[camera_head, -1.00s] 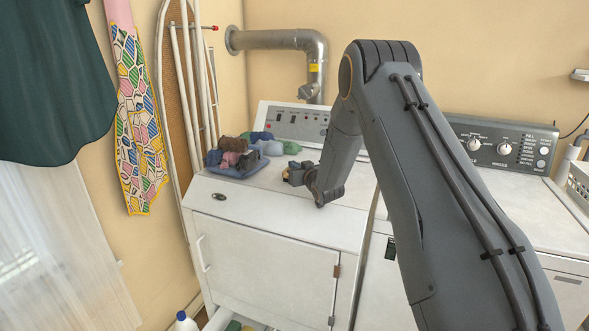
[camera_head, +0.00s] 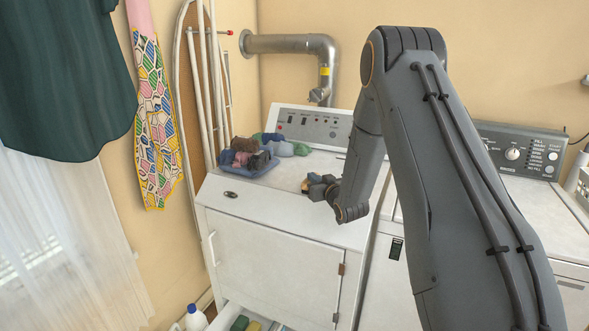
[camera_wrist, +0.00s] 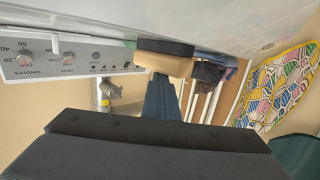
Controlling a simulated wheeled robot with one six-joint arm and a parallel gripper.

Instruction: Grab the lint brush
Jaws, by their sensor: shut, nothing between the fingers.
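A small block with a tan body and a dark layer, which I take for the lint brush (camera_wrist: 165,60), lies on the white top of the dryer. In the head view only a small tan part of the brush (camera_head: 306,188) shows beside my gripper. My gripper (camera_head: 317,181) is low over the dryer top, close to the brush. In the wrist view the blue-grey fingers of my gripper (camera_wrist: 160,85) point at the block and overlap its edge; I cannot tell whether they touch it. The fingers are shut and empty.
A blue tray (camera_head: 236,169) of crumpled cloths stands at the back left of the dryer top (camera_head: 262,205). The control panel (camera_head: 312,124) rises behind. An ironing board (camera_head: 190,90) leans at the left. An open drawer (camera_head: 235,312) is below.

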